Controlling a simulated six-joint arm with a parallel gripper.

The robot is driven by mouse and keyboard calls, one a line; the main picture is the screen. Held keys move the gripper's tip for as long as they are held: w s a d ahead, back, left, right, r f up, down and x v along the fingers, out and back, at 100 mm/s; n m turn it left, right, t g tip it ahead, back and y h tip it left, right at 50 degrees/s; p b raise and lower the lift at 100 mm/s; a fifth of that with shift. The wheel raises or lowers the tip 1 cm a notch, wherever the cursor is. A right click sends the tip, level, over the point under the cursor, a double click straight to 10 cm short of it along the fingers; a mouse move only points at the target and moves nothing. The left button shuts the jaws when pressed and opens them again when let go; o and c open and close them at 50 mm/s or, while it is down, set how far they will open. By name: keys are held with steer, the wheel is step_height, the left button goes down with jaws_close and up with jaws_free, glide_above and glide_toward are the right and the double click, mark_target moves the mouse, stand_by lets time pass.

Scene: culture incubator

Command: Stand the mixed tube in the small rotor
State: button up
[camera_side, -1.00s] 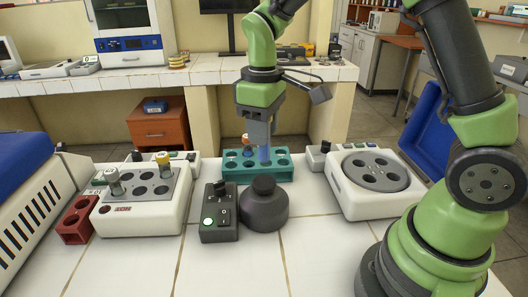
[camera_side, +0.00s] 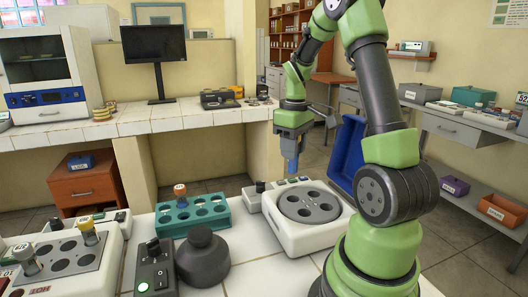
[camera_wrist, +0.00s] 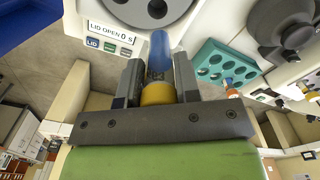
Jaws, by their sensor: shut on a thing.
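My gripper (camera_side: 292,150) is shut on a blue tube (camera_side: 292,166), which hangs upright below the jaws. In the wrist view the tube (camera_wrist: 160,48) shows a yellow cap (camera_wrist: 156,94) between the two fingers. The rotor (camera_side: 308,206) is a grey disc with several round holes, set in the top of a white device (camera_side: 290,232). Its holes look empty. The tube is in the air above the back left edge of this device, apart from the rotor. In the wrist view part of the rotor (camera_wrist: 145,10) shows beyond the tube's end.
A teal rack (camera_side: 168,222) with an orange-topped tube (camera_side: 180,191) stands left of the device. A dark round-knobbed mixer (camera_side: 203,262) and a grey switch box (camera_side: 155,268) stand in front. A heater block (camera_side: 60,250) holds capped tubes at the left. A blue bin (camera_side: 347,150) is behind.

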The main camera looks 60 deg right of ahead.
mark_target(294, 171)
steer(key=shift+s+d+f, duration=0.15)
steer(key=shift+s+f, duration=0.05)
steer(key=shift+f, duration=2.7)
steer(key=shift+f, duration=0.35)
steer(key=shift+f, duration=0.85)
steer(key=shift+f, duration=0.1)
steer(key=shift+f, duration=1.6)
steer(key=o, duration=1.3)
steer(key=shift+r, duration=0.1)
